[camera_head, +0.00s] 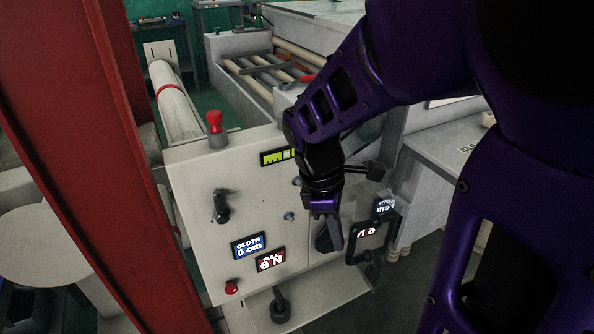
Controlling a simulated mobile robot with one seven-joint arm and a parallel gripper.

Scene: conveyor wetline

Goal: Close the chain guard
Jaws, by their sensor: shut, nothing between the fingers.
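A clear, see-through panel (392,222) stands out at the right side of the grey control cabinet (205,185); it looks like the chain guard, swung out from the cabinet, but I cannot be sure. A dark frame (354,248) shows at its lower left. My gripper (334,236) is shut and empty, pointing down at the cabinet's right edge, just left of the panel. I cannot tell whether it touches the panel or cabinet. A dark round part (322,239) sits behind the fingers, partly hidden. My purple arm covers the area above and right.
The cabinet carries a black switch (221,206), small displays (249,246) and a red-topped knob (215,122). A red post (85,130) rises at left. A roller conveyor (265,75) lies behind; a pale table (450,160) stands at right. Dark floor is open at lower right.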

